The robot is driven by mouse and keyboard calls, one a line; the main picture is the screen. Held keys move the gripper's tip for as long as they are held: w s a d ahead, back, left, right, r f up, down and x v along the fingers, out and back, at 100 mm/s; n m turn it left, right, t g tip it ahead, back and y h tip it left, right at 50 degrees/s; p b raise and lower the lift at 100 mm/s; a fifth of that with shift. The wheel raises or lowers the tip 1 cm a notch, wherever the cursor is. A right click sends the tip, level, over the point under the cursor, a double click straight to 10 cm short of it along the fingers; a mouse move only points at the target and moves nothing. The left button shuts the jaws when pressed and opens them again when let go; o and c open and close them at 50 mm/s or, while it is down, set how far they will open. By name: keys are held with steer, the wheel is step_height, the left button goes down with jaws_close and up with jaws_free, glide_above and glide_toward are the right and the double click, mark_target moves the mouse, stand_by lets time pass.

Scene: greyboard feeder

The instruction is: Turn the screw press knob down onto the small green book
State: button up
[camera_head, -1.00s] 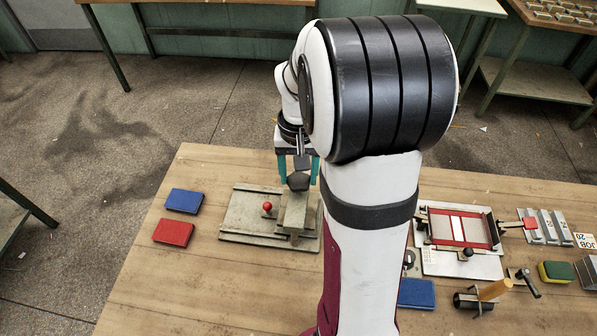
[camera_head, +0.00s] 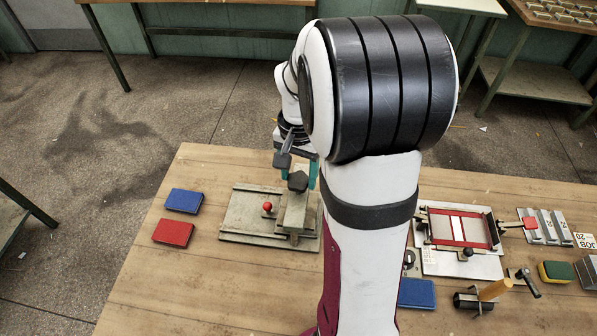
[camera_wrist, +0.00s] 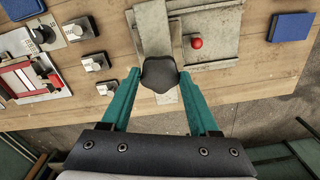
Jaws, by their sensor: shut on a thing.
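The screw press has a black lobed knob (camera_head: 298,183), with a grey bar (camera_head: 294,212) below it. In the wrist view the knob (camera_wrist: 160,74) sits between the teal fingertips of my gripper (camera_wrist: 160,78), which is shut on it. In the head view my gripper (camera_head: 298,176) is above the press, partly behind my arm. The press stands on a grey base plate (camera_head: 243,216) with a red ball (camera_head: 268,206) on it. I cannot make out the small green book; the press's underside is hidden.
A blue book (camera_head: 184,201) and a red book (camera_head: 173,233) lie left of the press. Another blue block (camera_head: 416,293) lies right of my arm. A red-framed fixture (camera_head: 460,228) and a green-yellow block (camera_head: 555,271) are farther right. The table's front left is clear.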

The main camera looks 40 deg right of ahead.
mark_target(298, 179)
steer(key=o, duration=1.4)
steer(key=shift+c, duration=0.2)
step_height(298, 179, up, 16)
steer(key=shift+f, duration=0.1)
steer(key=s+a+f+n+y, duration=0.1)
steer(key=s+a+f+n, duration=0.2)
steer(key=s+a+f, duration=0.2)
steer(key=s+a+f+n, duration=0.3)
steer(key=s+a+f, duration=0.2)
steer(key=s+a, duration=0.7)
steer(key=a, duration=0.2)
steer(key=shift+s+a+n+y, duration=0.3)
steer(key=shift+a+y, duration=0.1)
